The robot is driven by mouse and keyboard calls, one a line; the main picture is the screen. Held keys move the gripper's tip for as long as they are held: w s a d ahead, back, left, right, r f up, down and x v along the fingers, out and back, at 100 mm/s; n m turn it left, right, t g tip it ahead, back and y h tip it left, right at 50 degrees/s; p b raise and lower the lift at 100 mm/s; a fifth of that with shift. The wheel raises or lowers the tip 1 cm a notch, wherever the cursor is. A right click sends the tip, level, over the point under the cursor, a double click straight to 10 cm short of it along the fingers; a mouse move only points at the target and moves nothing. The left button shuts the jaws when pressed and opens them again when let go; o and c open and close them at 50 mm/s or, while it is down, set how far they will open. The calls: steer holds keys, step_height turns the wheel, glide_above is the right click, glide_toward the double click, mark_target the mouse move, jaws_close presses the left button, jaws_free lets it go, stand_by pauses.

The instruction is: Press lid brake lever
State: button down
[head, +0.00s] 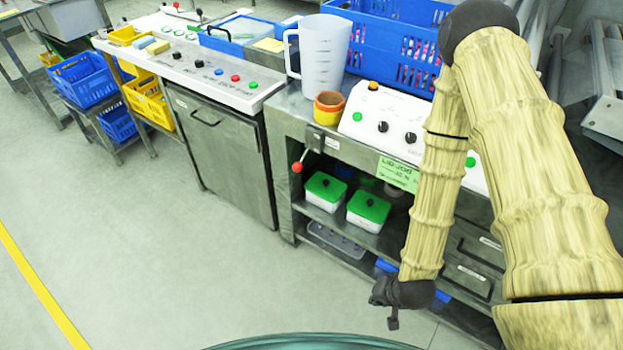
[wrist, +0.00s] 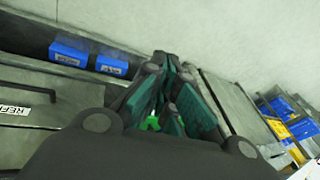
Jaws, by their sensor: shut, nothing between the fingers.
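A lever with a red ball knob (head: 297,167) sticks out from the front of the steel bench, at the left end below the worktop, in the head view. I take it to be the lid brake lever. My gripper (head: 392,318) hangs low in front of the bench's lower shelf, to the right of the lever and well apart from it. In the wrist view its dark fingers with green pads (wrist: 172,110) are close together, with nothing held. I cannot make out the lever in the wrist view.
White boxes with green lids (head: 326,187) stand on the bench's shelf. A green label (head: 398,174) hangs at its front. A measuring jug (head: 323,55) and an orange cup (head: 329,107) stand on top. The teal rim (head: 310,341) is at the bottom. The floor at left is clear.

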mark_target(304, 157)
steer(key=w+a+r+m+t+y+b, duration=0.1)
steer(key=w+a+m+t+b, duration=0.3)
steer(key=w, duration=0.5)
steer(key=w+a+r+m+t+y+b, duration=0.15)
steer(key=w+b, duration=0.35)
steer(key=w, duration=0.5)
steer(key=w+a+r+m+t+y+b, duration=0.2)
steer(key=w+r+m+b, duration=0.1)
steer(key=w+r+b, duration=0.1)
steer(key=w+a+r+m+t+y+b, duration=0.2)
steer(key=w+r+m+b, duration=0.1)
steer(key=w+r, duration=0.4)
steer(key=shift+b, duration=0.45)
steer(key=shift+w+f+t, duration=0.1)
steer(key=shift+t, duration=0.15)
steer(key=b+x, duration=0.1)
steer(key=x, duration=0.9)
steer(key=shift+s+a+r, duration=0.4)
steer(key=shift+s+a, duration=0.25)
steer(key=shift+s+a+r, duration=0.45)
steer(key=shift+s+a, duration=0.2)
